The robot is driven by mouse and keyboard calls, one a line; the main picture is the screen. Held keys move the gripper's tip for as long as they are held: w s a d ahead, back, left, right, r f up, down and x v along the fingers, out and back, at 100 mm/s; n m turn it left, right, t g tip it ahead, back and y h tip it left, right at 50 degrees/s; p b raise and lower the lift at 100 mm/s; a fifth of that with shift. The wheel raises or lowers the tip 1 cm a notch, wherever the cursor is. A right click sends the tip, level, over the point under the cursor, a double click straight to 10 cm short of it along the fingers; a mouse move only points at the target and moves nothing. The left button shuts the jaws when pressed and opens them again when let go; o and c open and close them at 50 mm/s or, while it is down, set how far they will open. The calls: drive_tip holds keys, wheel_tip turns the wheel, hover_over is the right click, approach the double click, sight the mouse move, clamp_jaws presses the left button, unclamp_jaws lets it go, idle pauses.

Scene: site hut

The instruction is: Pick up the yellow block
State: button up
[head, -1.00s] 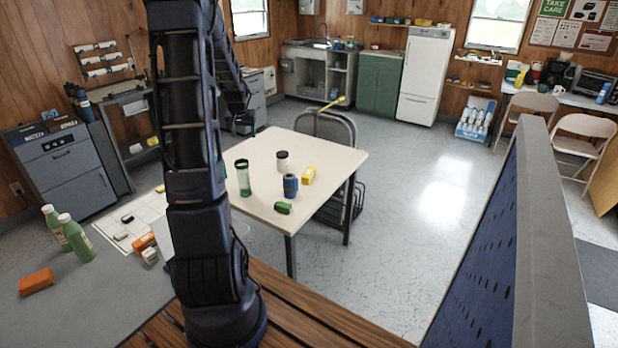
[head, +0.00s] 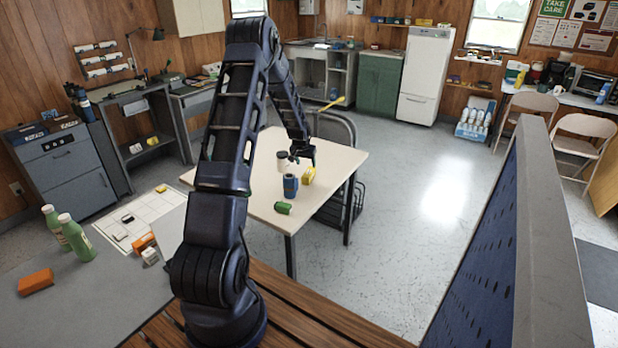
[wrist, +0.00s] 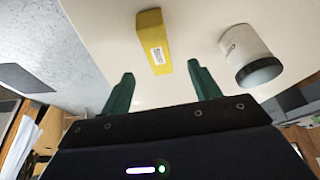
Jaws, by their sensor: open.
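The yellow block (head: 309,176) lies on the cream table near its right edge. In the wrist view the yellow block (wrist: 154,42) shows a small white label and lies beyond the fingertips, roughly in line with the gap between them. My gripper (head: 303,158) is above the table, just beyond and above the block in the head view. In the wrist view my gripper (wrist: 160,82) has its two green fingers apart with nothing between them.
A blue can (head: 290,187) and a green block (head: 283,208) are on the cream table (head: 325,163). A chair (head: 335,128) stands behind it.

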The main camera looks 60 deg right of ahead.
sight(309, 172)
drive_tip(key=shift+x, duration=4.65)
drive_tip(key=shift+s+d, duration=0.1)
drive_tip(key=shift+s, duration=0.05)
drive_tip(key=c, duration=1.1)
drive_tip(key=shift+c, duration=0.2)
